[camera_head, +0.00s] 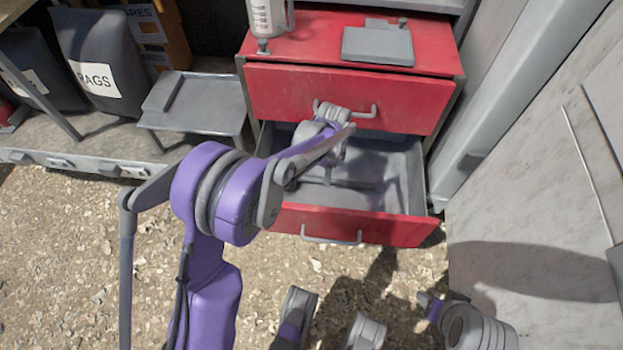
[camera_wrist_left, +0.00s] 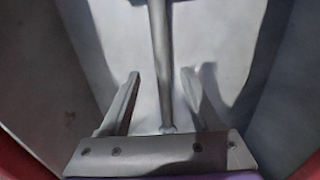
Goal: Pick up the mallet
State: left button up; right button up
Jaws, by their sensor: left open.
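The mallet lies in the open bottom drawer (camera_head: 345,222) of a red cabinet. In the left wrist view its long grey handle (camera_wrist_left: 161,50) runs up the picture, with its rounded end near my gripper's base. Something dark at the top edge may be the mallet's head, mostly cut off. My left gripper (camera_wrist_left: 160,78) is open, with one finger on each side of the handle and a gap to both. In the head view my left arm reaches over the drawer and partly hides the mallet (camera_head: 352,184).
The closed upper drawer (camera_head: 350,95) overhangs the open one. A bottle (camera_head: 267,16) and a grey flat case (camera_head: 378,45) stand on the cabinet. A grey stool-like table (camera_head: 197,103) stands left, near a rags bin (camera_head: 98,62). A pale wall panel rises right.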

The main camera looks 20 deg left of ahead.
aim_at(335, 182)
pick_arm(q)
jog(key=f+b, duration=0.1)
jog(key=f, duration=0.4)
jog(key=shift+w+a+b, duration=0.1)
jog(key=shift+a+b, duration=0.1)
jog(key=shift+b, duration=0.15)
grip_shut()
dwell(1.0)
